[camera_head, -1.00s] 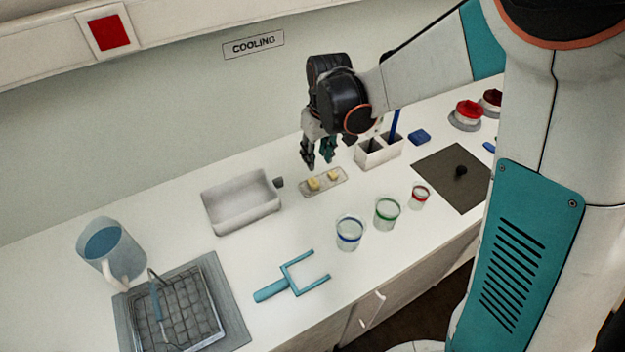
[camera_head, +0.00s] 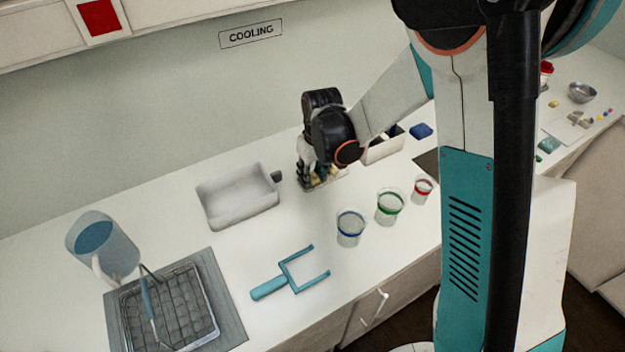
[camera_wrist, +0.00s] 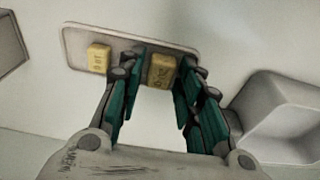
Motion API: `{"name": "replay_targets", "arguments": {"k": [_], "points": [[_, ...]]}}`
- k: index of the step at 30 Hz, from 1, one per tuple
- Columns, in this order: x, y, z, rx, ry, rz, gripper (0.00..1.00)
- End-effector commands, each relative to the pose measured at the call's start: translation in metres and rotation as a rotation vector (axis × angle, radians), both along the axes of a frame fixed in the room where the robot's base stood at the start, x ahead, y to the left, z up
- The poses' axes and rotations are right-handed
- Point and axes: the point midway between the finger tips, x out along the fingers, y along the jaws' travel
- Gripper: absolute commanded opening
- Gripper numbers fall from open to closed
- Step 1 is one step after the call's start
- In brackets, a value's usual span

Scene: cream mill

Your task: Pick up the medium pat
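Two yellow pats lie on a small grey tray (camera_wrist: 75,40) in the wrist view. One pat (camera_wrist: 162,71), with dark marks on its face, lies between the fingertips of my gripper (camera_wrist: 163,60). The other, slightly smaller-looking pat (camera_wrist: 99,57) lies to the left, outside the fingers. I cannot tell from the marks which is the medium one. My gripper is open, with one finger on either side of the marked pat. Contact is not clear. In the head view my gripper (camera_head: 318,178) is down at the tray (camera_head: 340,182) and mostly hides the pats.
A white basin (camera_head: 240,198) stands left of the tray, and a white divided holder (camera_head: 382,148) close right. Cups with blue (camera_head: 350,228), green (camera_head: 390,208) and red (camera_head: 422,190) bands stand in front. A blue fork-shaped tool (camera_head: 290,275) lies nearer.

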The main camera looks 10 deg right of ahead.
Motion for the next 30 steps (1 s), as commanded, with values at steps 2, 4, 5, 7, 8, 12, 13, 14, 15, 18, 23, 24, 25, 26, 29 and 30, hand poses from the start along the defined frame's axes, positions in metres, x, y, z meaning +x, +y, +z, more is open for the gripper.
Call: {"name": "replay_targets", "arguments": {"k": [2, 4, 5, 7, 8, 12, 13, 14, 15, 18, 23, 24, 25, 26, 29, 30], "points": [[0.000, 0.000, 0.000, 0.000, 0.000, 0.000, 0.33], [0.000, 0.000, 0.001, 0.000, 0.000, 0.000, 0.33], [0.000, 0.000, 0.001, 0.000, 0.000, 0.000, 0.26], [0.000, 0.000, 0.001, 0.000, 0.000, 0.000, 0.10], [0.000, 0.000, 0.001, 0.000, 0.000, 0.000, 0.10], [0.000, 0.000, 0.001, 0.000, 0.000, 0.000, 0.09], [0.000, 0.000, 0.001, 0.000, 0.000, 0.000, 0.09], [0.000, 0.000, 0.001, 0.000, 0.000, 0.000, 0.09], [0.000, 0.000, 0.001, 0.000, 0.000, 0.000, 0.09], [0.000, 0.000, 0.001, 0.000, 0.000, 0.000, 0.09], [0.000, 0.000, 0.008, 0.000, 0.000, 0.000, 0.09], [0.000, 0.000, 0.012, 0.000, 0.000, 0.000, 0.09], [0.000, 0.000, 0.015, 0.000, 0.000, 0.000, 0.09], [0.000, 0.000, 0.018, 0.000, 0.000, 0.000, 0.09], [-0.001, 0.000, 0.033, 0.000, 0.000, 0.000, 0.09], [-0.001, 0.000, 0.041, 0.000, 0.000, 0.000, 0.09]]}}
